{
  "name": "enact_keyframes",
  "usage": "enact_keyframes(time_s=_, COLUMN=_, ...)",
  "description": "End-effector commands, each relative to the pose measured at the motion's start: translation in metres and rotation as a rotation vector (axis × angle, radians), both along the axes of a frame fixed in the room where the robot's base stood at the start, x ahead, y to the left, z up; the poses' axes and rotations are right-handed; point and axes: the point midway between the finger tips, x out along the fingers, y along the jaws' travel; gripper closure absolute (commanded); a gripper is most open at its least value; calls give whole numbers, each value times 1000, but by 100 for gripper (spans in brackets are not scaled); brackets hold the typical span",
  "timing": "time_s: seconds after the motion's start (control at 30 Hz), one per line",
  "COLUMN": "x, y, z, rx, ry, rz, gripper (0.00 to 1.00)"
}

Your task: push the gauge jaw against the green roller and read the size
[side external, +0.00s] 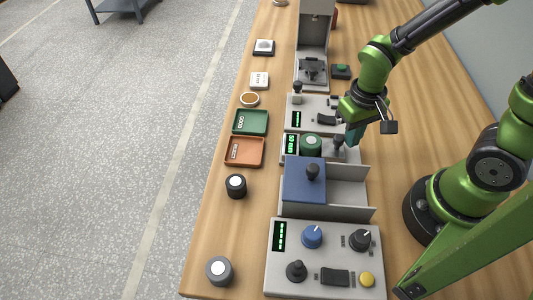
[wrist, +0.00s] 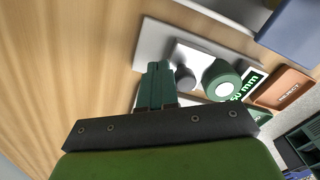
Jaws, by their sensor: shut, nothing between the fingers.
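The gauge (side external: 353,156) lies flat on the bench, with a lit green display (side external: 291,145) at its left end. The green roller (side external: 311,145) stands on it beside the display and shows in the wrist view (wrist: 222,79) with a pale top. The gauge jaw has a dark knob (side external: 338,142), also in the wrist view (wrist: 184,77). I cannot tell whether the jaw touches the roller. The display in the wrist view (wrist: 245,88) shows "50 mm", perhaps partly cut off. My gripper (side external: 352,138) is shut and empty; its fingers (wrist: 157,72) are on the knob's side away from the roller.
A blue-covered box (side external: 303,184) stands close in front of the gauge, and a grey switch unit (side external: 310,106) close behind. The orange tray (side external: 261,141) marked REJECT and the green tray (side external: 267,114) are to the left. A control panel (side external: 372,286) is at the front.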

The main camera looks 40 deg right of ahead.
Motion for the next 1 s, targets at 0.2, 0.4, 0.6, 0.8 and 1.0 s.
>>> enact_keyframes(time_s=0.2, x=3, y=3, z=0, rx=0, ry=0, rz=0, gripper=100)
enact_keyframes(time_s=0.4, x=4, y=4, z=2, rx=0, ry=-2, rz=0, gripper=100)
enact_keyframes(time_s=0.6, x=3, y=2, z=14, rx=1, ry=-4, rz=0, gripper=100)
enact_keyframes(time_s=0.8, x=0, y=-1, z=26, rx=0, ry=-3, rz=0, gripper=100)
enact_keyframes(time_s=1.0, x=-2, y=-3, z=37, rx=0, ry=-3, rz=-1, gripper=100)
